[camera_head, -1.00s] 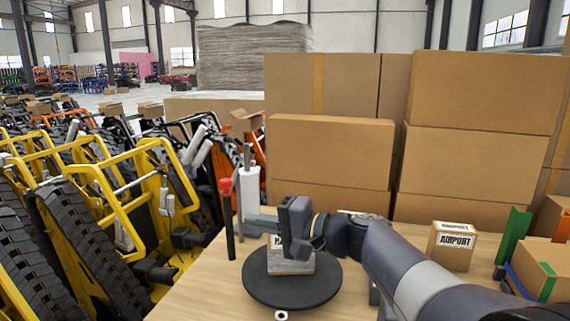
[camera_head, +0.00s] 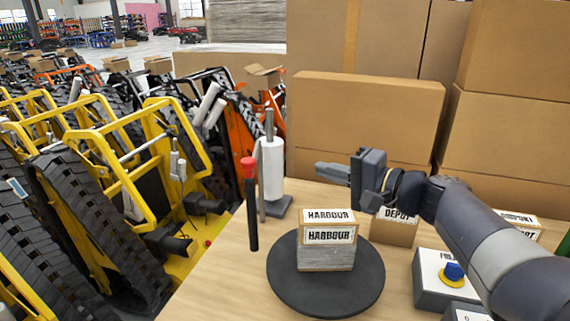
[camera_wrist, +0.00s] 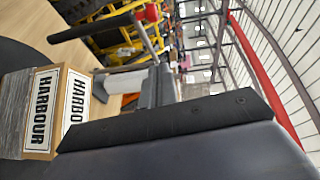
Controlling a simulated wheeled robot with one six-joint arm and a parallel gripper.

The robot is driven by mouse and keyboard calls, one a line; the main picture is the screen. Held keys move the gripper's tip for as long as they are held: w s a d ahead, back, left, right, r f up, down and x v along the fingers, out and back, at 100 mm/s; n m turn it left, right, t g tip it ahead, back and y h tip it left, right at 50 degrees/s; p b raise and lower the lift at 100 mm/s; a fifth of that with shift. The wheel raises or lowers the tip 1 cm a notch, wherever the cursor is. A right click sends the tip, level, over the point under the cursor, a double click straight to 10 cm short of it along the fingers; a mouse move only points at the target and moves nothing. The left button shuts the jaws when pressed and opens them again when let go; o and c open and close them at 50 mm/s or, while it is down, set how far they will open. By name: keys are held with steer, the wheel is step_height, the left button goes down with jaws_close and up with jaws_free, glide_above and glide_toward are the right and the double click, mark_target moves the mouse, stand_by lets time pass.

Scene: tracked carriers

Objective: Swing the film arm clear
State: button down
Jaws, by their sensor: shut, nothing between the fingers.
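The film arm appears as a dark upright bar (camera_head: 251,210) with a red knob on top, at the left edge of the table. Beside it a white film roll (camera_head: 272,168) stands on a grey post and base; any link between them is unclear. A HARBOUR carton (camera_head: 326,250), wrapped in film low down, sits on a black turntable (camera_head: 290,290). My gripper (camera_head: 322,172) is shut and empty, above the table behind the carton, pointing left toward the roll but apart from it. The wrist view shows the carton (camera_wrist: 15,110), red knob (camera_wrist: 151,13) and roll (camera_wrist: 124,82).
A DEPOT carton (camera_head: 394,231) stands right of the turntable, partly behind my arm. A control box with a blue knob (camera_head: 453,271) is at the front right. Large cartons (camera_head: 365,120) wall off the back. Yellow tracked carriers (camera_head: 120,180) crowd the floor at left.

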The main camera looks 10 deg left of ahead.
steer(key=s+a+p+x, duration=0.1)
steer(key=s+p+x, duration=0.1)
steer(key=x, duration=1)
steer(key=shift+s+a, duration=0.25)
steer(key=shift+a, duration=0.2)
steer(key=shift+a+f, duration=0.1)
steer(key=shift+f, duration=0.15)
